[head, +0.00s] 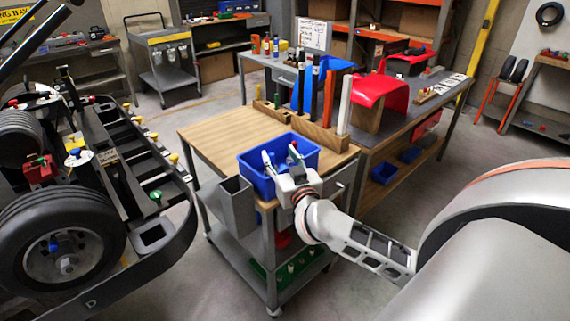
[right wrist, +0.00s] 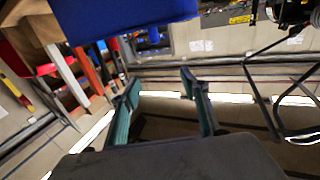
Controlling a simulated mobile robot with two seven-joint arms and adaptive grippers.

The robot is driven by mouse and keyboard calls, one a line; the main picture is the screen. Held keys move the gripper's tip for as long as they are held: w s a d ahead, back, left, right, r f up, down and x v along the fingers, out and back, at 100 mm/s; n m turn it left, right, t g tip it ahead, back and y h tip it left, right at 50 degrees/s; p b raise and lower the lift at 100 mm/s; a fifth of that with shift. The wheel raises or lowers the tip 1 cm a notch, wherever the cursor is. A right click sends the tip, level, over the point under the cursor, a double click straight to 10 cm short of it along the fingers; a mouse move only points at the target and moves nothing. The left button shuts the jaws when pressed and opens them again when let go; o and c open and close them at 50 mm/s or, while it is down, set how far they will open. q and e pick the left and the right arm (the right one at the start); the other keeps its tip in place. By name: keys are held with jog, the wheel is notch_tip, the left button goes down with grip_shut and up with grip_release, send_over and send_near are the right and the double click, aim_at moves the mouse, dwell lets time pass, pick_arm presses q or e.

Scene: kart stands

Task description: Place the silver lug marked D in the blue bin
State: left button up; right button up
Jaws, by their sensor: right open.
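The blue bin (head: 252,184) sits on the near part of a wood-topped cart. It also shows as a blue surface at the top of the right wrist view (right wrist: 140,16). My right gripper (head: 281,155) is over the bin's near side, fingers apart, pointing away from me. In the right wrist view the two fingers (right wrist: 160,88) are spread with nothing between them. I cannot make out a silver lug marked D in either view. The bin's floor is hidden by its wall and my gripper. My left gripper is not in view.
A grey open box (head: 232,204) hangs on the cart's left side.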

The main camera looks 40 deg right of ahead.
jog(key=s+a+n+t+y, duration=0.3)
jog(key=s+a+t+y, duration=0.15)
jog(key=s+a, duration=0.45)
jog(key=s+a+f+n+g+y, duration=0.3)
jog(key=a+f+n+y, duration=0.25)
jog(key=a+f, duration=0.45)
jog(key=s+a+f+g, duration=0.1)
jog(key=s+f+g, duration=0.3)
jog(key=f, duration=0.6)
jog(key=s+a+f+g+h, duration=0.1)
jog(key=s+f+g, duration=0.3)
jog(key=s+f, duration=0.3)
notch_tip(320, 180, down, 5)
jog(key=shift+s+a+r+h, duration=0.2)
jog(key=shift+s+h, duration=0.1)
jog(key=shift+s, duration=0.1)
jog(key=shift+d+m, duration=0.1)
jog(key=shift+m, duration=0.15)
